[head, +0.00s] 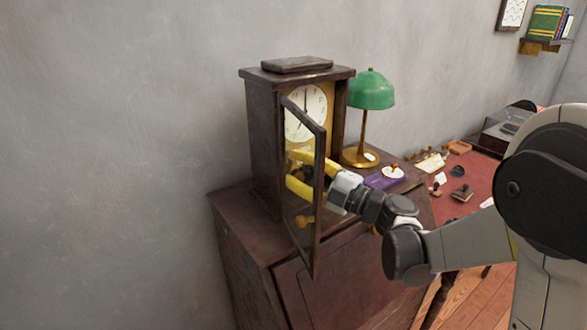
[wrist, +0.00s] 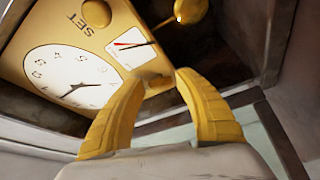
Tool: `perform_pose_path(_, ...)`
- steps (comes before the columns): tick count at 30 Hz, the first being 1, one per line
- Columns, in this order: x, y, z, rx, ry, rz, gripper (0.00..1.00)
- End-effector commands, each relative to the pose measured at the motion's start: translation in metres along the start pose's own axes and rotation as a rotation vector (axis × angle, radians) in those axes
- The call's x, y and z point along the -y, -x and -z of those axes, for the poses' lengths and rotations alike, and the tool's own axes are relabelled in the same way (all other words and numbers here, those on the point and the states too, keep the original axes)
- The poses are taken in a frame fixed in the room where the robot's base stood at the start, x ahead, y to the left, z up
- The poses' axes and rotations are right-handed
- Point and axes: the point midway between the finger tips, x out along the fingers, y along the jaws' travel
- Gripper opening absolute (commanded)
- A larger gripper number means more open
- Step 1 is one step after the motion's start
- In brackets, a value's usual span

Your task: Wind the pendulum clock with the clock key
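The pendulum clock (head: 264,137) stands on a dark wooden cabinet, its glazed door (head: 318,207) swung open. In the wrist view its white dial (wrist: 72,82) appears turned, beside a small gauge (wrist: 133,46) with a red pointer and a round knob (wrist: 97,13) marked SET. A brass bob (wrist: 190,10) on a rod hangs in the case. My gripper (head: 292,170) reaches inside, below the dial, partly behind the door glass. Its yellow fingers are spread apart. A small brass piece (wrist: 155,84) shows between the fingertips; I cannot tell whether it is the clock key or whether they touch it.
The open door stands close beside my gripper. A green lamp (head: 371,90) stands right of the clock, with a purple item (head: 384,180) near its base. A red-topped desk (head: 462,172) with stamps and papers lies further right. Bare wall is at left.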

Motion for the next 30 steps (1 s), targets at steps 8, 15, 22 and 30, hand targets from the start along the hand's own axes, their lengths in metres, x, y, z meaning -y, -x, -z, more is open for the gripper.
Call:
perform_pose_path(8, 0.000, 0.021, -0.001, 0.003, 0.000, -0.001, 0.40)
perform_pose_path(15, -0.001, 0.075, -0.001, 0.005, 0.001, -0.002, 0.40)
perform_pose_path(22, 0.000, 0.112, -0.001, 0.002, 0.000, -0.001, 0.40)
perform_pose_path(30, 0.000, 0.120, 0.000, 0.000, 0.000, 0.000, 0.40)
